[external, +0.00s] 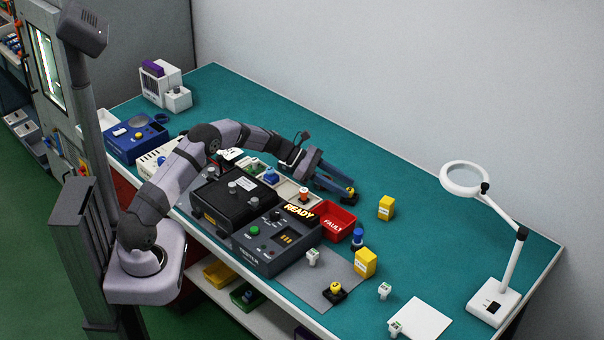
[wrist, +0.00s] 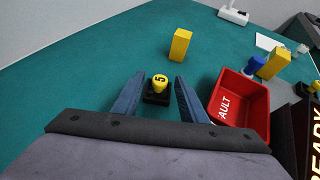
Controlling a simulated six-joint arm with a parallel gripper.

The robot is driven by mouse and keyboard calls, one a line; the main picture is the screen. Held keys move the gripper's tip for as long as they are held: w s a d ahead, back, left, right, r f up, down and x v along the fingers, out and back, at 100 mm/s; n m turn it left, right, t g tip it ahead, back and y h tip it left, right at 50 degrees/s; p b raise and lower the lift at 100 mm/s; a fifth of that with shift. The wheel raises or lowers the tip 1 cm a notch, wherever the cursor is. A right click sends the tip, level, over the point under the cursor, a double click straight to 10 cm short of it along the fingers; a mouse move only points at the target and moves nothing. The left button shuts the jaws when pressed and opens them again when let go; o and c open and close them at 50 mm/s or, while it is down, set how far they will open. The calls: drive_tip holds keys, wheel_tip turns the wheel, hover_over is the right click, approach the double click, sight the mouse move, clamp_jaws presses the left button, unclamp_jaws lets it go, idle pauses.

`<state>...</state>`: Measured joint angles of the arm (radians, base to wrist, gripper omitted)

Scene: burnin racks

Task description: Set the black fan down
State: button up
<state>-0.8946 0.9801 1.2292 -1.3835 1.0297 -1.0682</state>
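A black fan with a square base and a yellow top marked 5 (wrist: 158,88) stands upright on the teal bench in the wrist view, between the fingertips of my gripper (wrist: 160,84). A narrow gap shows between it and the right finger; the left finger is very close to its base. In the external view this fan (external: 350,195) is at the tips of my gripper (external: 340,188), near the back of the bench. My gripper looks open around it. A similar black piece with a yellow top (external: 335,291) sits on the grey mat (external: 306,283).
A red FAULT bin (external: 336,222) is close by on the right in the wrist view. A yellow block (external: 386,207) stands beyond the fan. The READY tester (external: 270,243), a blue-topped piece (external: 357,238) and a magnifier lamp (external: 494,302) are further off.

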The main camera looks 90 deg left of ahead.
drive_tip(key=b+v, duration=0.1)
drive_tip(key=v, duration=1)
drive_tip(key=shift+b, duration=0.35)
drive_tip(key=w+d+r+m+g+p, duration=0.25)
drive_tip(key=d+m, duration=0.25)
drive_tip(key=d, duration=0.4)
drive_tip(key=w+d+r+m+g+p, duration=0.1)
drive_tip(key=d+r+m+g+p, duration=0.2)
drive_tip(key=d, duration=0.5)
drive_tip(key=s+d+r+m+g+y+p, duration=0.1)
drive_tip(key=s+d+m, duration=0.4)
drive_tip(key=d+m, duration=0.45)
drive_tip(key=s+d+r+m+g+y+p, duration=0.1)
drive_tip(key=s+d+m+y+p, duration=0.1)
drive_tip(key=s+d+m, duration=0.55)
drive_tip(key=s+d+f+m+g+y+b, duration=0.1)
drive_tip(key=s+d+f+m+g+b, duration=0.1)
drive_tip(key=s+f+m, duration=0.5)
drive_tip(key=s+d+f+g, duration=0.1)
drive_tip(key=s+f+g, duration=0.1)
drive_tip(key=s+f, duration=0.2)
drive_tip(key=shift+s+d+g, duration=0.2)
drive_tip(key=shift+s+g, duration=0.15)
drive_tip(key=shift+s, duration=1.35)
